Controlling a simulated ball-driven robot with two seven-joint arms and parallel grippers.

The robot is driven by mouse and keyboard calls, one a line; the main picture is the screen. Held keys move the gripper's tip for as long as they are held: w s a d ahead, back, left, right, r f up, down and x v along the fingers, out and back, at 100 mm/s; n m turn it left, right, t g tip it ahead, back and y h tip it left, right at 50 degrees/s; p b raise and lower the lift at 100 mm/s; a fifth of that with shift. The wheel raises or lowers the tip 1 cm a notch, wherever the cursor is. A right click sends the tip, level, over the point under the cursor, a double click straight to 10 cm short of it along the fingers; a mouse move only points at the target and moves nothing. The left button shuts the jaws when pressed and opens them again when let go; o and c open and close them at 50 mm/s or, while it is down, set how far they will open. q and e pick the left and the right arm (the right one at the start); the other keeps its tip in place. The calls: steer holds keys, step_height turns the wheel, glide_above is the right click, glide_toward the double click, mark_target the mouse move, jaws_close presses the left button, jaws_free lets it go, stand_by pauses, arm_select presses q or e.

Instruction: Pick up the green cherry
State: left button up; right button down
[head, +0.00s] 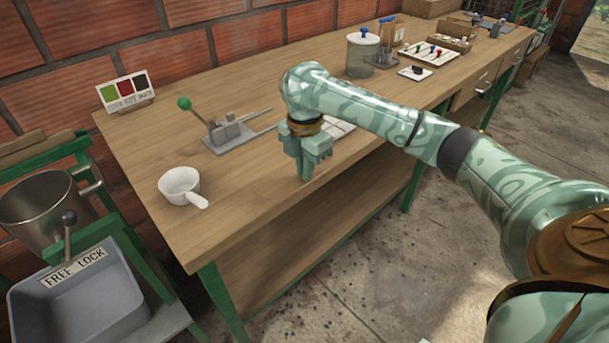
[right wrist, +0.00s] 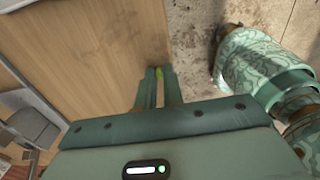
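My right gripper (head: 305,172) points down over the front edge of the wooden bench, left of the bench's middle. In the right wrist view its two fingers (right wrist: 157,80) are close together. A small bright green thing, which looks like the green cherry (right wrist: 160,72), shows at the fingertips, mostly hidden by them. It appears to be held between the tips. In the head view the cherry cannot be made out. My left gripper is not in view.
A white cup with a handle (head: 180,186) stands on the bench at left. A green-knobbed lever device (head: 230,135) sits behind my gripper. A colour card (head: 126,91) stands at the back. A jar (head: 361,53) stands further right. The bench's front left is clear.

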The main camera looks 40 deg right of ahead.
steer(key=shift+r, duration=0.15)
